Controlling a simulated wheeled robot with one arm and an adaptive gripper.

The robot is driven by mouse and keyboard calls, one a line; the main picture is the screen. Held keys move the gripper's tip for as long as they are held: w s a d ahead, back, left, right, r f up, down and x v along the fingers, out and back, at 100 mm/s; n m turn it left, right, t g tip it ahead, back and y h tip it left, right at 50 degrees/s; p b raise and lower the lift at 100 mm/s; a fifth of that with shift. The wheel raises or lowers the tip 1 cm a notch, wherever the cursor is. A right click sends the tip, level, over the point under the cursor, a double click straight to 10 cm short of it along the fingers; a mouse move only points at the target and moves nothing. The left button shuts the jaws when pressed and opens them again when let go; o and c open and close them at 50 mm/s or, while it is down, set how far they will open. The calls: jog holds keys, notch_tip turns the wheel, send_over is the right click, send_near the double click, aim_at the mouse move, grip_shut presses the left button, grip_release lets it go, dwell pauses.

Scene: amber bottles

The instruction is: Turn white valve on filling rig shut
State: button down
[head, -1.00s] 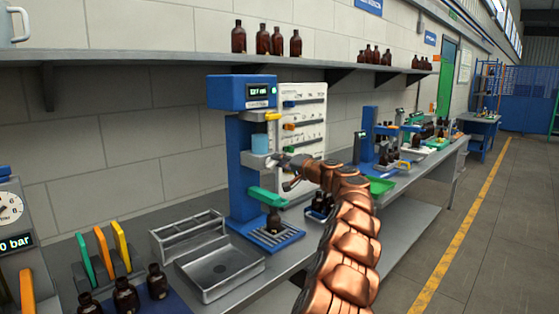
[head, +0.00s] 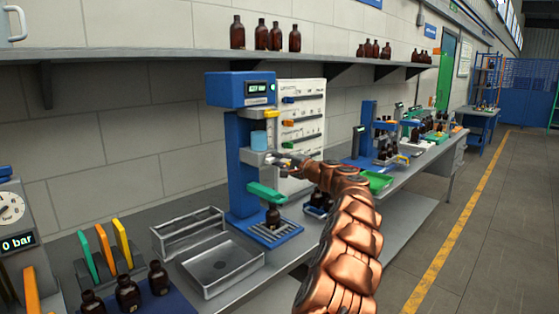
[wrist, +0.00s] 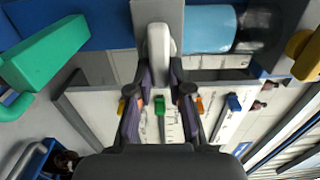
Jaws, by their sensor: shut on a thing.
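The blue filling rig (head: 241,160) stands on the bench against the wall. The white valve (wrist: 158,40) shows in the wrist view as a rounded lever in front of a grey block, its length running up the picture. My gripper (wrist: 160,72) is shut on the valve's near end, one finger on each side. In the head view my gripper (head: 277,160) is at the rig's grey block, below the light blue cylinder (head: 259,140), and largely hides the valve. The rig's green lever (head: 266,193) is below, above an amber bottle (head: 273,216) on the rig's base.
A white panel (head: 311,125) with coloured levers stands right behind my gripper. A yellow lever (wrist: 306,52) is at the right in the wrist view. A metal tray (head: 222,267) and a rack (head: 188,233) stand left of the rig. Amber bottles (head: 128,292) stand at front left.

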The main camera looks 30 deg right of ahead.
dwell(0.3)
jog(key=c, duration=1.1)
grip_release()
jog(key=shift+v, duration=6)
